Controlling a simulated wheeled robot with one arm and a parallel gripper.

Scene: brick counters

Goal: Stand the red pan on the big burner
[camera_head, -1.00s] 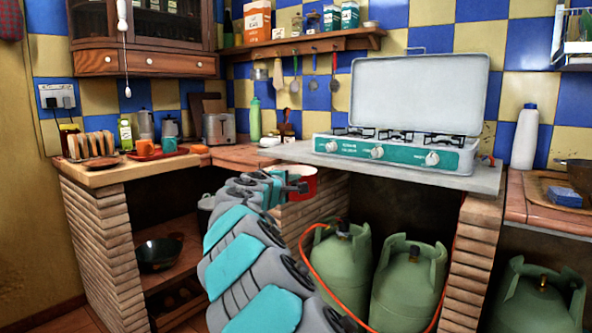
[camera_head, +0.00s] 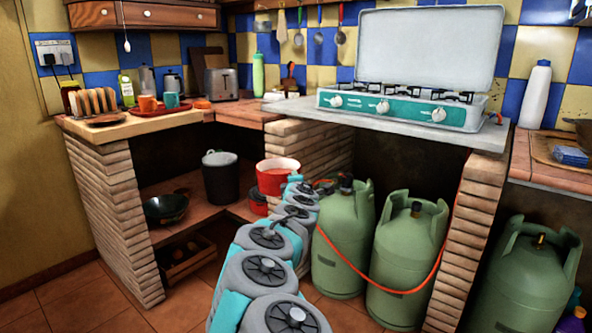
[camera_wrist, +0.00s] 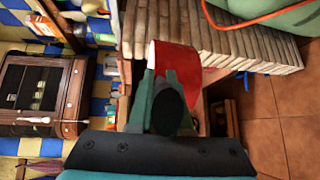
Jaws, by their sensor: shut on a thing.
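The red pan (camera_head: 278,177) is in the air left of the brick pillar, lower than the stove top, with its open side up. My gripper (camera_wrist: 168,95) is shut on the red pan, which shows as a red wall (camera_wrist: 182,58) beyond the fingers in the wrist view. In the head view the fingers are hard to make out at the end of my arm. The stove (camera_head: 397,106) stands on the grey slab at upper right, its lid raised. Its burners (camera_head: 407,93) are dark, low and bare; I cannot tell which is the big one.
Green gas bottles (camera_head: 406,255) with an orange hose stand under the slab (camera_head: 345,121). The brick pillar (camera_head: 305,150) is close to the pan. A black pot (camera_head: 221,178) stands on the lower shelf. A toaster (camera_head: 221,84) and red tray (camera_head: 160,109) are on the left counter.

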